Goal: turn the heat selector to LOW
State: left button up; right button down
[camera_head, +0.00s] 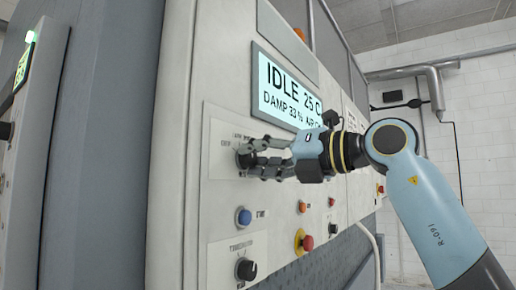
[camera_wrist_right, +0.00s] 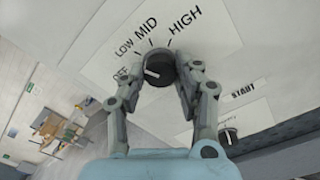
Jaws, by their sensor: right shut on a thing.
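The heat selector (camera_wrist_right: 161,66) is a black round knob with a white pointer line, on a white label plate in the right wrist view. The words OFF, LOW, MID and HIGH are arranged around it. The pointer faces left, on the OFF and LOW side; I cannot tell exactly which mark it meets. My right gripper (camera_wrist_right: 160,82) has its two jointed fingers closed on the knob's sides. In the head view the right gripper (camera_head: 257,160) reaches the panel from the right, and its fingers cover most of the knob (camera_head: 243,158). My left gripper is not in view.
Above is a display (camera_head: 287,94) reading IDLE. Below are a blue button (camera_head: 243,216), a red button on a yellow base (camera_head: 305,243) and a second black knob (camera_head: 246,269). A dark grey cabinet side (camera_head: 100,150) stands left. A hose hangs lower right.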

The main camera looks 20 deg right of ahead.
jog(key=shift+m, duration=0.5)
jog(key=c, duration=0.9)
grip_release()
jog(key=shift+c, duration=0.2)
jog(key=v, duration=1.2)
